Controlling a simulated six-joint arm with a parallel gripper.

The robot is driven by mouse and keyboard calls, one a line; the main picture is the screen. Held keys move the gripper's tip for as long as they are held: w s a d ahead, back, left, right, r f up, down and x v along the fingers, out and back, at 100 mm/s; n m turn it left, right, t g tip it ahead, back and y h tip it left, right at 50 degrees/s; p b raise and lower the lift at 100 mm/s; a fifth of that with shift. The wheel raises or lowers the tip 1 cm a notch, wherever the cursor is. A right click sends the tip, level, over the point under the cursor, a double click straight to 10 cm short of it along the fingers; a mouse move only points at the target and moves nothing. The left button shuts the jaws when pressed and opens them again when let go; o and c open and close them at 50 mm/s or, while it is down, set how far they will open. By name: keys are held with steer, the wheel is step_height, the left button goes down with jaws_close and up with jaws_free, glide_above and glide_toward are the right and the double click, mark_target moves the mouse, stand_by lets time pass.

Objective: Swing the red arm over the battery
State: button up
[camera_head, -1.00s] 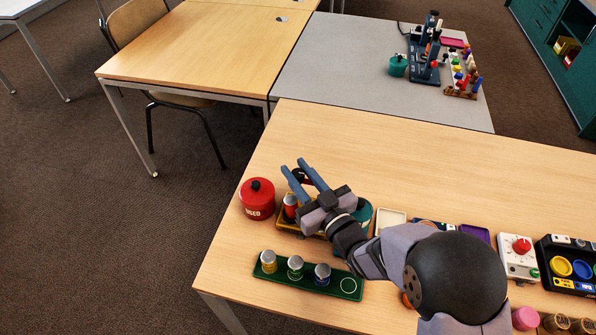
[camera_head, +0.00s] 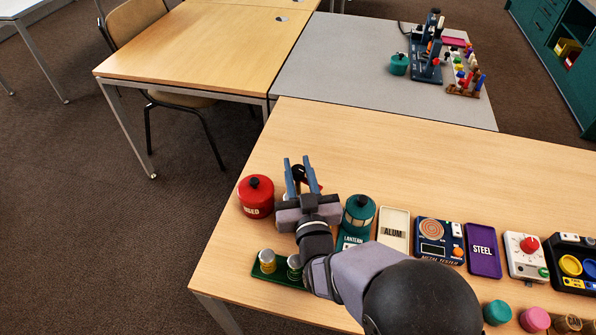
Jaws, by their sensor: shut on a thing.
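My gripper (camera_head: 301,170) is above the near table, close to the red USED canister, with its two blue fingers pointing away from me. It is shut on the red arm (camera_head: 315,187), whose dark knob end shows between the fingers and a bit of red beside the right finger. The rest of the red arm, the battery and the yellow stand are hidden behind my gripper body and wrist. I cannot tell whether the red arm is over the battery.
The red USED canister (camera_head: 256,197) stands close on the left. The green lantern (camera_head: 358,212) stands close on the right, then the ALUM plate (camera_head: 394,229), metal tester (camera_head: 439,240) and STEEL plate (camera_head: 482,250). A green rack (camera_head: 268,273) is in front. The table's far side is clear.

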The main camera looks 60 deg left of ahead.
mark_target(298, 169)
steer(key=shift+r+t, duration=0.1)
steer(key=shift+t, duration=0.2)
steer(key=o, duration=1)
steer(key=shift+o, duration=0.2)
steer(key=shift+r, duration=5)
